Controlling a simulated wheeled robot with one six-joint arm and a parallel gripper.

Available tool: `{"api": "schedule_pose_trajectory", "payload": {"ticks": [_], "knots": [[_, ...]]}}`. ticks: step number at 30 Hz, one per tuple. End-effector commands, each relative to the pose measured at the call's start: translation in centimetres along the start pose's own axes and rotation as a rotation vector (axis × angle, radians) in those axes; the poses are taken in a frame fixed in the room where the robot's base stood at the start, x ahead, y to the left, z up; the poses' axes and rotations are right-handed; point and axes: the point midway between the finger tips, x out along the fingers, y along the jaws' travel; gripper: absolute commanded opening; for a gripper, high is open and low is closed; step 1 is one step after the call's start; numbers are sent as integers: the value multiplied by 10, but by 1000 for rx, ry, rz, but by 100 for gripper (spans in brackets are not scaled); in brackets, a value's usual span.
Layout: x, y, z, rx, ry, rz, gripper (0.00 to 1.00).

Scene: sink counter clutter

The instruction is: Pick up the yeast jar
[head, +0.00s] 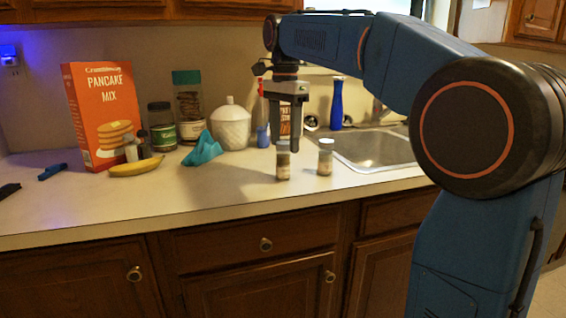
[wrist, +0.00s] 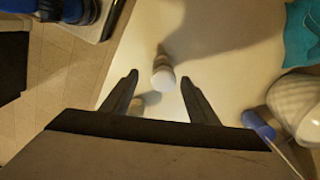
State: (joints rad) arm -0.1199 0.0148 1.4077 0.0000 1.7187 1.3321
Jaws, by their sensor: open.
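Two small jars stand upright near the counter's front edge in the head view: a left one (head: 283,168) and a right one with a pale lid (head: 325,160). Their labels are too small to read, so I cannot tell which is the yeast jar. My gripper (head: 282,146) points down with its fingers over the left jar. In the wrist view my gripper (wrist: 159,80) is open, with a white-lidded jar (wrist: 163,75) between and slightly beyond the fingertips. A second pale shape shows lower, partly hidden by the left finger. No hold is visible.
The sink (head: 375,150) lies to the right. A blue bottle (head: 337,103) stands behind.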

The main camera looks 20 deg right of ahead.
Motion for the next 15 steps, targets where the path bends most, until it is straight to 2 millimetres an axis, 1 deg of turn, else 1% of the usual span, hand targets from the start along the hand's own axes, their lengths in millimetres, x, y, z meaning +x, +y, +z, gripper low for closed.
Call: {"api": "schedule_pose_trajectory", "payload": {"ticks": [3,8,11,15], "knots": [[12,0,0,0,0,1,54],[19,0,0,0,0,1,54],[30,-2,1,-1,0,2,54],[49,-6,1,-1,0,2,54]]}}
